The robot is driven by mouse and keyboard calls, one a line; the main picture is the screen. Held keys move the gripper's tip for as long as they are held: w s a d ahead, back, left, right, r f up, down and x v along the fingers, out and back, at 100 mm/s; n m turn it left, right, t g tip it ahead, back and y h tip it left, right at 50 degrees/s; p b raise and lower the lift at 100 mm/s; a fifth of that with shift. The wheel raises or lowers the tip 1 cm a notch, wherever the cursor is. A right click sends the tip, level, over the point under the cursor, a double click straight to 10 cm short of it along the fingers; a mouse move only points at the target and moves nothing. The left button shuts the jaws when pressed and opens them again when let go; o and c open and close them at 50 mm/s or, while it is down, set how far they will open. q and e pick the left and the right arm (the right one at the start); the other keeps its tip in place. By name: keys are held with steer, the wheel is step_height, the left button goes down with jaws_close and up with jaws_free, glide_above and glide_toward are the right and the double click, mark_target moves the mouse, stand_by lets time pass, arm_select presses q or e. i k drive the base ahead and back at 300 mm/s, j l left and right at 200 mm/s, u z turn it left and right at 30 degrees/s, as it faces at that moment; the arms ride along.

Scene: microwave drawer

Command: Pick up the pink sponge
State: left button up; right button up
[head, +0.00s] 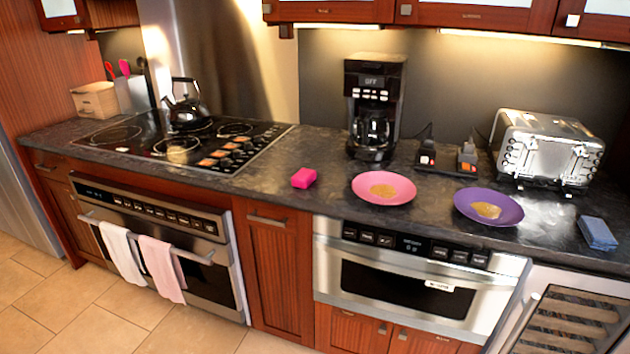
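The pink sponge (304,178) is a small bright pink block. It lies on the dark stone counter (262,180) near its front edge, between the stove and the pink plate. Nothing covers it in the head view. Neither of my grippers shows in this view.
A pink plate (384,188) and a purple plate (489,207) bear brown food. A coffee maker (374,105), two small dark objects (427,155) and a toaster (546,150) stand behind. A blue sponge (597,233) lies at right. The stove (180,138) holds a kettle (188,106).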

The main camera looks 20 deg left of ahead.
mark_target(304, 177)
steer(key=i+j+z, duration=0.2)
steer(key=j, duration=0.15)
steer(key=i+j+z, duration=0.15)
steer(key=j, duration=0.2)
steer(key=i+j+z, duration=0.2)
steer(key=j, duration=0.2)
steer(key=j+z, duration=0.15)
steer(key=j, duration=0.2)
